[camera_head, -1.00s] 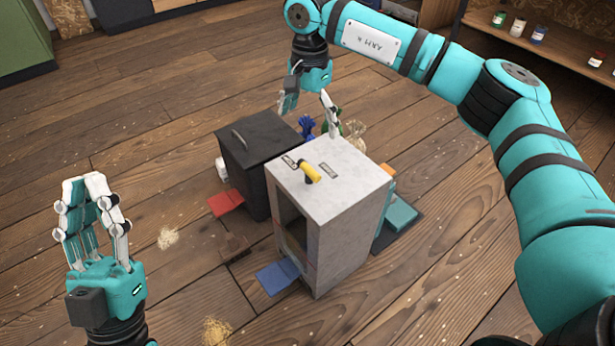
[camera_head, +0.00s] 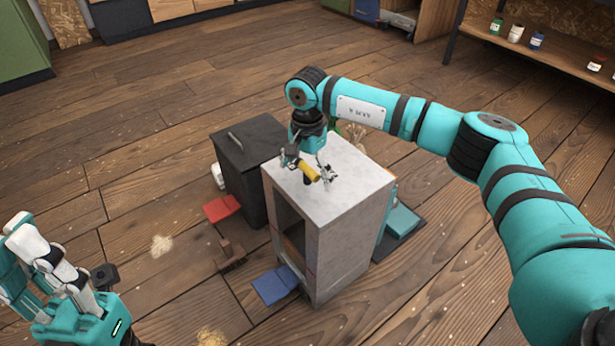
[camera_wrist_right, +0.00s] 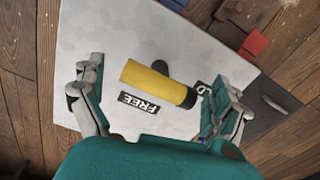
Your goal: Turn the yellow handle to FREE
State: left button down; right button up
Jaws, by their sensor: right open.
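The yellow handle (camera_head: 309,170) is on the pale top of a tall grey box (camera_head: 340,235). In the right wrist view the yellow handle (camera_wrist_right: 158,82) is a cylinder with a black end, slightly tilted in the picture. A black label reading FREE (camera_wrist_right: 138,103) lies beside it. Another dark label is partly hidden near the handle's black end. My right gripper (camera_head: 308,168) is open above the box top, its fingers on either side of the handle, the right one near the black end. I cannot tell if they touch. My left gripper (camera_head: 45,265) is at the lower left, away from the box.
A black lidded bin (camera_head: 247,165) stands against the left of the grey box. Red (camera_head: 221,208), blue (camera_head: 274,285) and teal (camera_head: 402,220) flat pieces lie around them. A shelf with jars (camera_head: 537,40) is at upper right. The floor to the left is mostly clear.

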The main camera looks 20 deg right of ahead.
jog(key=shift+f, duration=0.4)
jog(key=shift+c, duration=0.3)
jog(key=c, duration=1)
jog(key=shift+o, duration=0.2)
